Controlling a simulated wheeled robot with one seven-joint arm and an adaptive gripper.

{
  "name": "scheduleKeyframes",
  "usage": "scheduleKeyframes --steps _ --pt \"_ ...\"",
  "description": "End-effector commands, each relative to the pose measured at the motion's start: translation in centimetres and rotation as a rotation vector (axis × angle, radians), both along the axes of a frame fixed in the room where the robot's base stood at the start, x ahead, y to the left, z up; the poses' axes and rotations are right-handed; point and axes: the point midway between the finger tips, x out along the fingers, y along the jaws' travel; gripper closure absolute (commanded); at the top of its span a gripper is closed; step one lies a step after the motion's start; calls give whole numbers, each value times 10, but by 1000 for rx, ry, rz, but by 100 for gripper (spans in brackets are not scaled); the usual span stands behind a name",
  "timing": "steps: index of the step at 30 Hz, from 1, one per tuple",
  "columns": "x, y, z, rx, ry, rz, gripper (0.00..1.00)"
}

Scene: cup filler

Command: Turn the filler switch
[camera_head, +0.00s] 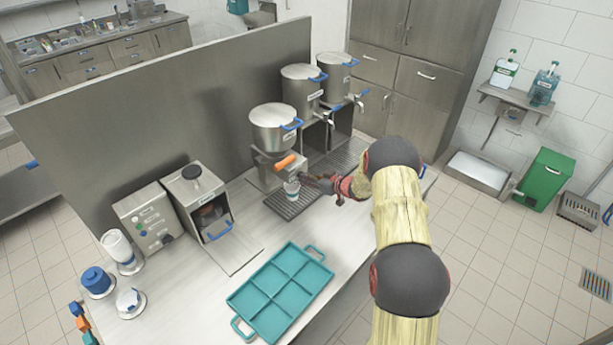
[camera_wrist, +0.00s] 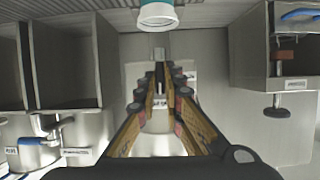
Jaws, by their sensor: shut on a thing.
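The filler (camera_head: 272,160) is a grey metal unit with a large pot on top, on the counter. An orange bar (camera_head: 285,162) sticks out on its front. A pale cup with a teal band (camera_head: 291,188) stands below it on the drip grate; the cup's end also shows at the top of the upside-down wrist view (camera_wrist: 158,15). My gripper (camera_head: 312,181) reaches in from the right, just beside the cup and the filler's front. In the wrist view my gripper's fingers (camera_wrist: 159,76) converge on a small grey part, apparently the filler switch (camera_wrist: 158,55). The fingers largely hide it.
Two more pots (camera_head: 301,85) with taps stand behind to the right. A coffee machine (camera_head: 198,198) is on the left. A teal compartment tray (camera_head: 247,299) lies at the counter's front. A tall metal partition (camera_head: 150,95) runs behind. The counter before the grate is clear.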

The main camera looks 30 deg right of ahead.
Motion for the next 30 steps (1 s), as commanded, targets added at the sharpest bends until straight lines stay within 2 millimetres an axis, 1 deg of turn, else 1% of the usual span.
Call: scheduleKeyframes --steps 11,12,21,30 --pt "0 0 -1 5 3 -1 100" --pt "0 0 -1 4 3 -1 89" --pt "0 0 0 4 1 -1 73" --pt "-1 -1 1 3 1 -1 73"
